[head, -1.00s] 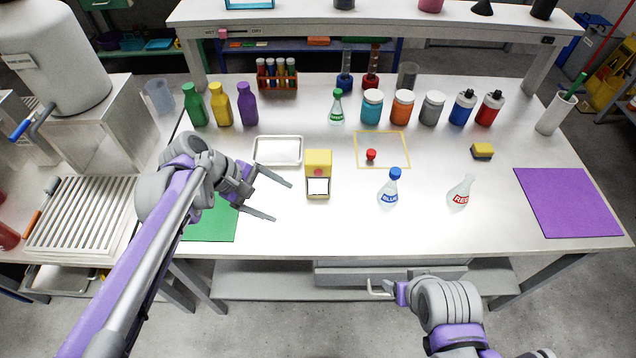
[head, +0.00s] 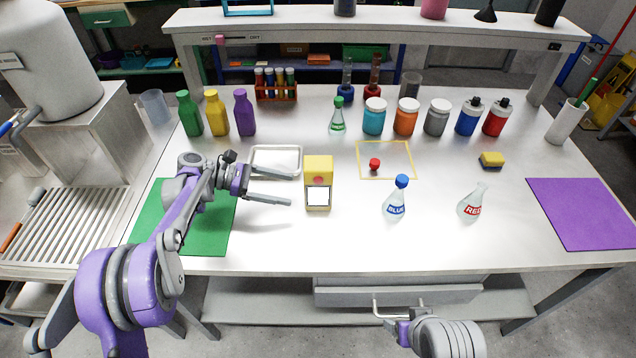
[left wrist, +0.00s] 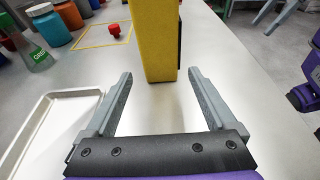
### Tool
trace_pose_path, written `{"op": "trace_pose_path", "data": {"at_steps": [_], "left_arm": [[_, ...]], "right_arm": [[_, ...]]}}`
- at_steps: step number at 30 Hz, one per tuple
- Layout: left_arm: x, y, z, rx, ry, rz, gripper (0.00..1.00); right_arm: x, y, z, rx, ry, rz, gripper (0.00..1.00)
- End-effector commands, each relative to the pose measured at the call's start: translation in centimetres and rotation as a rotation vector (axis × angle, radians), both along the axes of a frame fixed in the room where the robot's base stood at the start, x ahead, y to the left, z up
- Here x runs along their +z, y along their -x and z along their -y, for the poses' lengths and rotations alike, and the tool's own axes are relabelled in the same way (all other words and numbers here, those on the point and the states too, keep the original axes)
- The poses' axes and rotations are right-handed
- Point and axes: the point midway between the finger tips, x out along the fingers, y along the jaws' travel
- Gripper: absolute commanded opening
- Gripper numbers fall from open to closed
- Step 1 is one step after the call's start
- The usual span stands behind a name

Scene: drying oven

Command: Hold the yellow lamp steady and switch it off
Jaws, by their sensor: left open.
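The yellow lamp (head: 318,168) is an upright box on the table. Its front has a bright white panel and a red round spot above it. My left gripper (head: 294,190) is open and empty, just left of the lamp, its fingers pointing at the lamp's side. In the left wrist view the lamp (left wrist: 157,40) stands straight ahead, centred between the open fingers (left wrist: 160,76) and just beyond their tips. My right gripper (head: 392,326) is low in front of the table, near the drawer handle; its fingers are not clear.
A white tray (head: 276,175) lies behind my left gripper. A red cap-like piece (head: 374,164) lies within a yellow outlined square. Blue-labelled (head: 396,200) and red-labelled (head: 473,201) flasks stand right of the lamp. Several bottles and jars line the back. A green mat (head: 215,236) lies at left.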

Motion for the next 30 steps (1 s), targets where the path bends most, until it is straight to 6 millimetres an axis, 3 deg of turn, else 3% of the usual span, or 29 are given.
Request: {"op": "trace_pose_path", "data": {"at_steps": [15,21,30], "left_arm": [[-2.3,0.1,6.9,-0.002,-0.002,0.002,0.9],[-2.5,0.0,8.1,-0.002,-0.002,0.002,0.9],[-2.5,0.0,8.3,0.0,-0.003,0.002,0.9]], "right_arm": [[-1.4,0.0,0.0,0.0,0.0,-0.005,0.7],[-1.7,0.0,0.0,0.0,0.0,-0.006,0.7],[-1.7,0.0,0.0,0.0,0.0,-0.006,0.7]]}}
